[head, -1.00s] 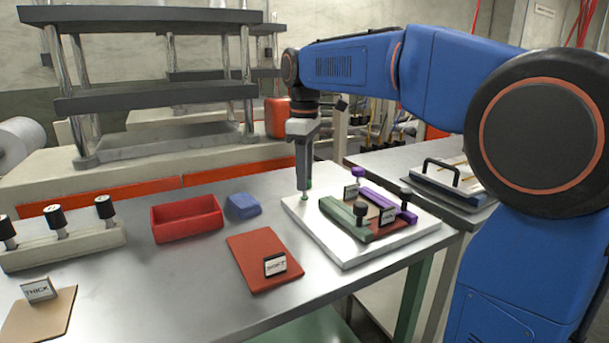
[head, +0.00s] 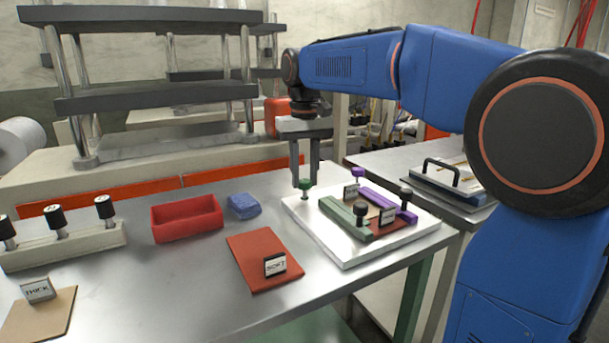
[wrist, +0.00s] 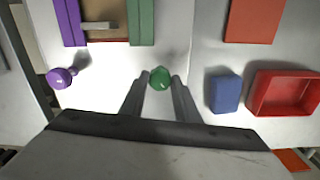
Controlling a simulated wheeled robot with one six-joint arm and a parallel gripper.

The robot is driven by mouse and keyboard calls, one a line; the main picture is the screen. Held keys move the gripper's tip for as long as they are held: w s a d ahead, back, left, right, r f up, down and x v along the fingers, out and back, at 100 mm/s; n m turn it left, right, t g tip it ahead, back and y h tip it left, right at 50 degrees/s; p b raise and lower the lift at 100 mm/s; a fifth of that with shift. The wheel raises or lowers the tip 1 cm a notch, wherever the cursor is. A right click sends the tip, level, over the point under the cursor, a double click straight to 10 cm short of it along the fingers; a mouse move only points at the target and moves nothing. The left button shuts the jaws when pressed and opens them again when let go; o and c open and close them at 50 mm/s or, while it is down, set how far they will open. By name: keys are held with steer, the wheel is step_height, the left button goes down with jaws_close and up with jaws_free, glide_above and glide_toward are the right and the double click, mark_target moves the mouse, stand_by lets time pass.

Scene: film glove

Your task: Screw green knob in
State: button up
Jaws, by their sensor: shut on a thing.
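The green knob (head: 306,185) stands upright at the left corner of the white plate (head: 345,255). It also shows in the wrist view (wrist: 160,77), between my fingertips. My gripper (head: 304,178) points straight down and is shut on the green knob, one finger on each side of it. A green bar (head: 342,217) with a black knob (head: 360,209) and a purple bar (head: 388,204) lie on the plate around a tan and red piece. A purple knob (wrist: 61,77) stands at the plate's far corner. The thread under the green knob is too small to make out.
Left of the plate are a blue block (head: 243,206), a red bin (head: 187,218) and a red sheet with a SOFT sign (head: 264,262). A rack with several black knobs (head: 62,245) stands at the left. Bare table lies between these.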

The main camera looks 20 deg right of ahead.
mark_target(305, 180)
steer(key=m, duration=0.5)
steer(key=shift+m, duration=0.4)
stand_by(0.4)
steer(key=o, duration=1.1)
steer(key=shift+c, duration=0.2)
step_height(305, 180, up, 18)
steer(key=shift+f, duration=0.25)
